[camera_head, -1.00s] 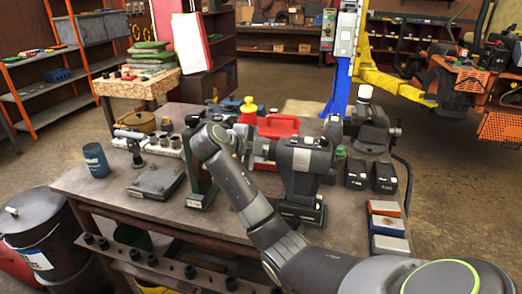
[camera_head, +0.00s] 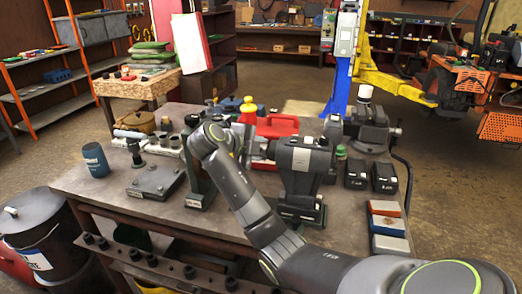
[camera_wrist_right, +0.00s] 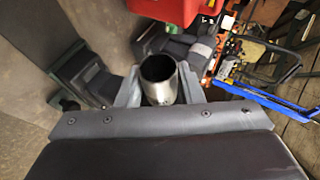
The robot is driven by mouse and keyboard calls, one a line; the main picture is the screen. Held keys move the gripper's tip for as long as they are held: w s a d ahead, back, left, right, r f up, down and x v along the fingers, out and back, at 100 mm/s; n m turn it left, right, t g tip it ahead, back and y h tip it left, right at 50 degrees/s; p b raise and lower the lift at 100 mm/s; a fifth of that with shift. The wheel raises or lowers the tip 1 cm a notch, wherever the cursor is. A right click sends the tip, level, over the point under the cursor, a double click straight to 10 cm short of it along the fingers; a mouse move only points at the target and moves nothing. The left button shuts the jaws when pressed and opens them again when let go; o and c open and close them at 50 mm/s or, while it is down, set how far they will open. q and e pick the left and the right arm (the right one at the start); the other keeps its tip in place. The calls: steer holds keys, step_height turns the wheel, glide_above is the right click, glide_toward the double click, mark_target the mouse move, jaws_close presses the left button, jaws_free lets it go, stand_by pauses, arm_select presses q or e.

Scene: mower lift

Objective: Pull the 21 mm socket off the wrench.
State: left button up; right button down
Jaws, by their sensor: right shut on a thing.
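The impact wrench (camera_head: 303,160), dark grey with a light label, stands upright on a dark base in the middle of the bench, its nose pointing left. My right gripper (camera_head: 247,146) is at the nose end, with my wrist hiding much of it. In the right wrist view, my right gripper (camera_wrist_right: 158,88) is shut on the socket (camera_wrist_right: 159,76), a shiny metal cylinder whose dark hollow end faces the camera. The wrench body shows behind it. I cannot tell whether the socket still touches the wrench's drive. My left gripper is not in view.
A dark green-black stand (camera_head: 199,180) is close beside my wrist. A red case (camera_head: 277,127) and a yellow-capped bottle (camera_head: 248,108) are behind. A blue cup (camera_head: 95,159), a flat dark plate (camera_head: 157,180) and black batteries (camera_head: 384,177) also stand on the bench (camera_head: 235,226).

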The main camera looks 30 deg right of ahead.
steer(key=shift+w+a, duration=0.25)
steer(key=shift+w+a+b, duration=0.15)
steer(key=shift+b, duration=0.2)
steer(key=shift+w+a, duration=0.2)
steer(key=shift+w, duration=0.05)
steer(key=shift+r, duration=0.1)
steer(key=shift+r+p, duration=2.1)
steer(key=shift+r, duration=2.35)
